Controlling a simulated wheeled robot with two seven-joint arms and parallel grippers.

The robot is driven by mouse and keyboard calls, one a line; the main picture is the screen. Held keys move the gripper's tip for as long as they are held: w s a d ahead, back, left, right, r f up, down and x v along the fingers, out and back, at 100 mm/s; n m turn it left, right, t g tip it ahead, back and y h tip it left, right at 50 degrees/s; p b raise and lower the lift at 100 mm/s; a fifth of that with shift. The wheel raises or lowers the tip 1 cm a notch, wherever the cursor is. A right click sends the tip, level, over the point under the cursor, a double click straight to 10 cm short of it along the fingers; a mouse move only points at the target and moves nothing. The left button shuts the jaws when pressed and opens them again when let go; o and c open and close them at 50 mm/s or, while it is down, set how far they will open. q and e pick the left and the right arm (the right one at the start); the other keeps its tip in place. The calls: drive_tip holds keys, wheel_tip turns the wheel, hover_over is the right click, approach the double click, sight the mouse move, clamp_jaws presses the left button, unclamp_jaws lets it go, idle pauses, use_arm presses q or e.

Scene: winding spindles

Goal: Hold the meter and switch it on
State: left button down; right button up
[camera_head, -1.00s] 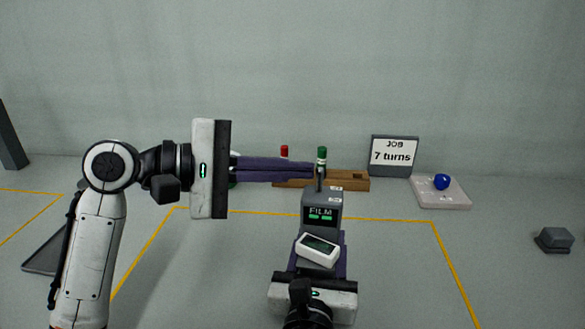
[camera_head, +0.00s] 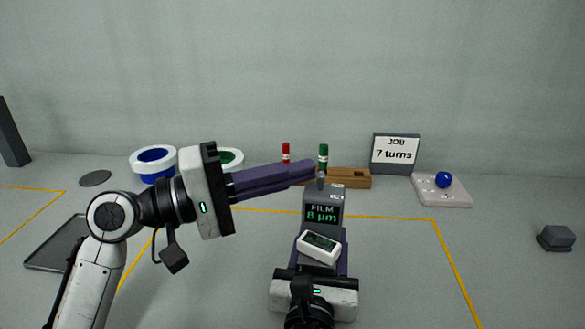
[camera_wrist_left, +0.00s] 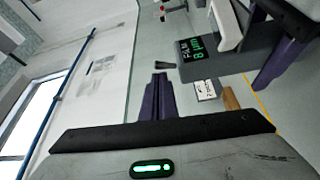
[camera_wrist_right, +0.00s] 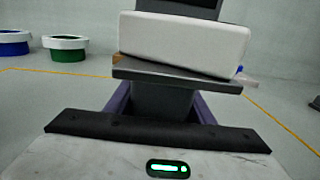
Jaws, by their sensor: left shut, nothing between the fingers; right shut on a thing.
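The meter (camera_head: 322,200) is a dark grey block whose lit screen reads "FILM 8 µm" in green. A white box-shaped part with a small dark display (camera_head: 319,247) is on its near side. My right gripper (camera_head: 318,266) is shut on the meter and holds it upright; the grip also shows in the right wrist view (camera_wrist_right: 160,100). My left gripper (camera_head: 312,172) is shut and empty, its purple fingertips close to the meter's top left. In the left wrist view the meter's screen (camera_wrist_left: 196,48) lies right of the left fingertips (camera_wrist_left: 160,78). Contact cannot be told.
At the back stand a wooden block (camera_head: 350,178), red (camera_head: 286,152) and green (camera_head: 323,157) markers, and a "JOB 7 turns" sign (camera_head: 395,154). A blue ball sits on a pale plate (camera_head: 455,197). A dark block (camera_head: 555,238) lies right.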

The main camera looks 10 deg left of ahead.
drive_tip(key=shift+f, duration=0.35)
use_arm(q)
drive_tip(key=s+a, duration=0.1)
drive_tip(key=a, duration=1)
drive_tip(key=shift+s+a+f, duration=0.2)
drive_tip(key=shift+a, duration=0.1)
use_arm(e)
drive_tip(key=o, duration=1.1)
drive_tip(key=shift+o, duration=1.1)
drive_tip(key=shift+r, duration=0.2)
